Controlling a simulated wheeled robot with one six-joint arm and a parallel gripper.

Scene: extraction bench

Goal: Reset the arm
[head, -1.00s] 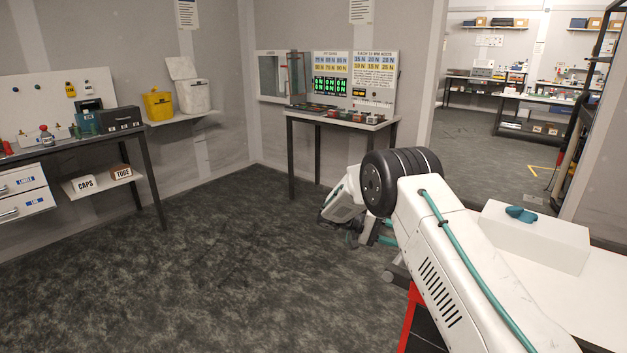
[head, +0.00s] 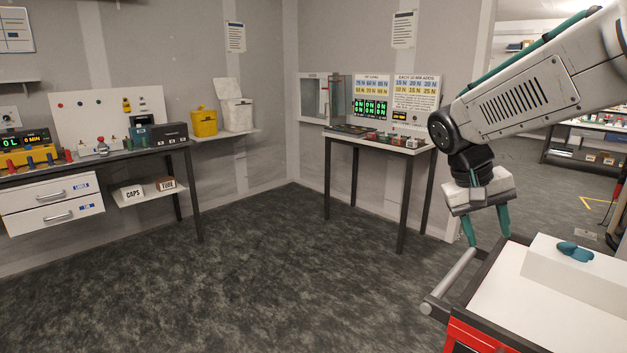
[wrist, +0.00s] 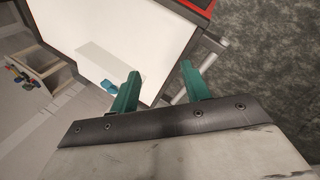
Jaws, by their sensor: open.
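My gripper (head: 487,226) hangs below my raised arm at the right of the head view, fingers pointing down. Its two green fingers are apart with nothing between them. It hangs beside the white-topped cart (head: 500,310), near the cart's grey handle bar (head: 452,279). In the wrist view, both open fingers (wrist: 157,88) point toward the edge of the white top (wrist: 75,35).
A white box (head: 560,283) with a teal item (head: 575,251) on it stands on the cart. A bench with a display panel (head: 370,108) stands at the back wall. A drawer bench (head: 50,203) is at left. The dark floor (head: 250,280) between is clear.

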